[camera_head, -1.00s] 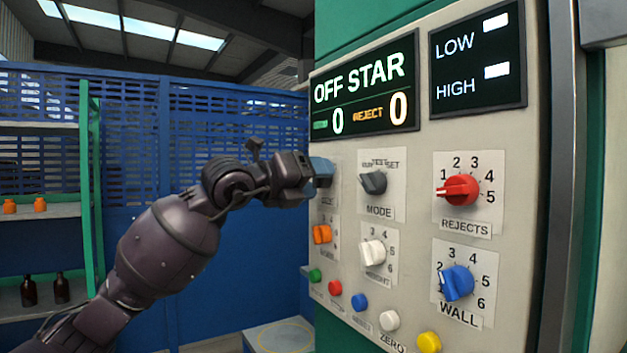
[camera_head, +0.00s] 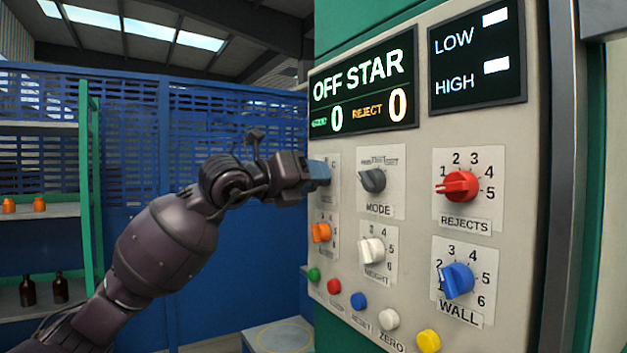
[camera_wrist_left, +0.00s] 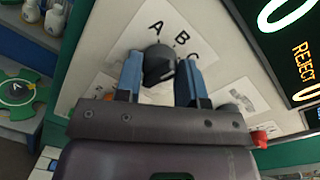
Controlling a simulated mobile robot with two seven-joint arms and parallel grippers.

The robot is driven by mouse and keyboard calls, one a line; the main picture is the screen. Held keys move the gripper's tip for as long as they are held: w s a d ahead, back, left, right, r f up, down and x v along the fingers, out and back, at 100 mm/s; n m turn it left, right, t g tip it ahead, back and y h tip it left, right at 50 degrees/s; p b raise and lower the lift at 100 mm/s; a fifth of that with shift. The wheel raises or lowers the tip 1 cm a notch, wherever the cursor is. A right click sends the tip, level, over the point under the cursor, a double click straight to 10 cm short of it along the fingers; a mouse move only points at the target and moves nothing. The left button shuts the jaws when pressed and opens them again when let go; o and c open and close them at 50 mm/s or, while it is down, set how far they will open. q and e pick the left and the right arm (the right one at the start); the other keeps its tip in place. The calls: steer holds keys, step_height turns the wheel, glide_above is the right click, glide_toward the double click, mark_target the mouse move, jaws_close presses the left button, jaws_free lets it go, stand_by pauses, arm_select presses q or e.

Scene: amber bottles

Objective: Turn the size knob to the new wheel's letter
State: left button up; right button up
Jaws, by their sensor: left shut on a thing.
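The size knob (camera_wrist_left: 159,66) is dark and sits on a white card with the letters A, B and C showing in the left wrist view. My left gripper (camera_head: 318,173) is at the panel's upper left knob. In the left wrist view its two blue fingers (camera_wrist_left: 161,72) are on either side of the knob, shut on it. I cannot tell which letter the knob points to. In the head view the gripper hides the knob. A green wheel (camera_wrist_left: 17,88) marked A lies at the left of the left wrist view. My right gripper is not in view.
The panel also has a grey mode knob (camera_head: 373,180), a red rejects knob (camera_head: 458,186), an orange knob (camera_head: 321,232), a white knob (camera_head: 372,251) and a blue wall knob (camera_head: 456,281). Several buttons run below. The display (camera_head: 364,88) reads "OFF STAR".

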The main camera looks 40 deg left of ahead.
arm_select(q)
steer(key=m+b, duration=0.1)
steer(key=m, duration=0.2)
steer(key=shift+f, duration=0.2)
steer(key=shift+m, duration=1)
steer(key=shift+r+m+b, duration=0.1)
steer(key=shift+m+b, duration=0.45)
steer(key=shift+m, duration=0.65)
steer(key=shift+h, duration=0.3)
steer(key=o, duration=0.9)
steer(key=shift+s, duration=0.1)
